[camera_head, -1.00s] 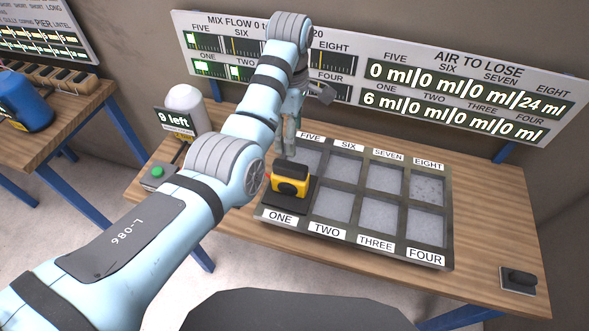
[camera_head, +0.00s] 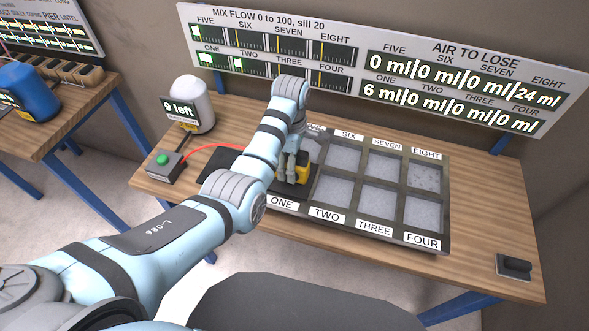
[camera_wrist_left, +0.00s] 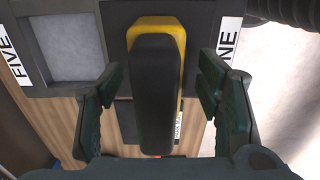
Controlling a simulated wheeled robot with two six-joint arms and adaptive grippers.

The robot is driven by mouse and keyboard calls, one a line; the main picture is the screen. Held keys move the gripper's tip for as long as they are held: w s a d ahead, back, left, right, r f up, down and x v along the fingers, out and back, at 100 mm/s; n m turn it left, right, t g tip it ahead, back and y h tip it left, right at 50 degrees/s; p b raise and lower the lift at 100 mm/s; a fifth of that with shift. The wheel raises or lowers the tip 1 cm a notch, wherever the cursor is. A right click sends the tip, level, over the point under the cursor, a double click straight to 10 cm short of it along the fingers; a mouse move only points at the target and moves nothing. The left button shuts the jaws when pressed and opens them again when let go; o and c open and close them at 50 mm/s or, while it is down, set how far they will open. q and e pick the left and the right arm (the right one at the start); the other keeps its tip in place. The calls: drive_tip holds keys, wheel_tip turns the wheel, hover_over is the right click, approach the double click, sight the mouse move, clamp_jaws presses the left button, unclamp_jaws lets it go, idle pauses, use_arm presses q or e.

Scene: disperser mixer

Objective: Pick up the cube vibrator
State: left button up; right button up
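The cube vibrator (camera_head: 304,171) is yellow and black and sits at the ONE cell of the grey tray (camera_head: 445,205) in the head view. My left gripper (camera_head: 291,172) is down over it and hides part of it. In the left wrist view, the vibrator's long black top (camera_wrist_left: 157,92) with its yellow body lies between the two dark green fingers (camera_wrist_left: 158,90). The gripper is open, with a visible gap on each side of the vibrator. My right gripper is not in view.
A control box with a green button (camera_head: 163,160) and a white canister labelled "9 left" (camera_head: 191,104) stand to the left. A red cable (camera_head: 215,147) runs towards the vibrator. A small black device (camera_head: 514,266) lies at the front right. Display panels stand behind the tray.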

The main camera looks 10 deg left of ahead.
use_arm(q)
drive_tip(key=shift+w, duration=0.1)
clamp_jaws()
drive_tip(key=shift+w+r, duration=0.1)
